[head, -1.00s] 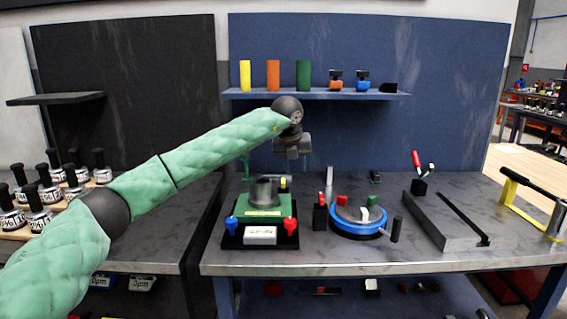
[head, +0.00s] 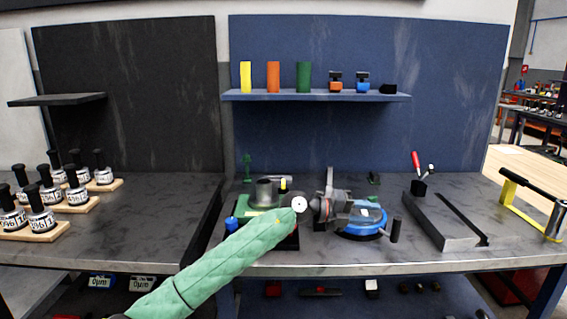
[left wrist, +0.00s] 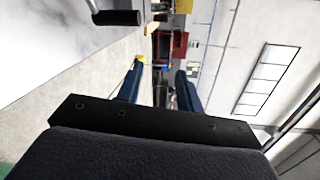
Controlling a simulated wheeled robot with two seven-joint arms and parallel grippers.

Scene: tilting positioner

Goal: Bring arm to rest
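My left arm, in a green sleeve, comes in from the bottom of the head view. Its gripper (head: 345,208) is low over the right bench, pointing right, in front of the blue round fixture (head: 371,236) and partly covering it. In the left wrist view the two dark blue fingers (left wrist: 160,82) stand apart with nothing between them. The green fixture (head: 259,213) with a grey cylinder is beside my wrist, its front hidden by my forearm. I cannot tell whether the arm touches either fixture. My right gripper is not in view.
A grey slotted rail (head: 436,224) and a yellow-framed handle (head: 522,207) are on the bench at right. Several black-knobbed weights (head: 77,190) stand on wooden boards at left. A blue shelf (head: 318,96) holds coloured cylinders. The left bench's right part is clear.

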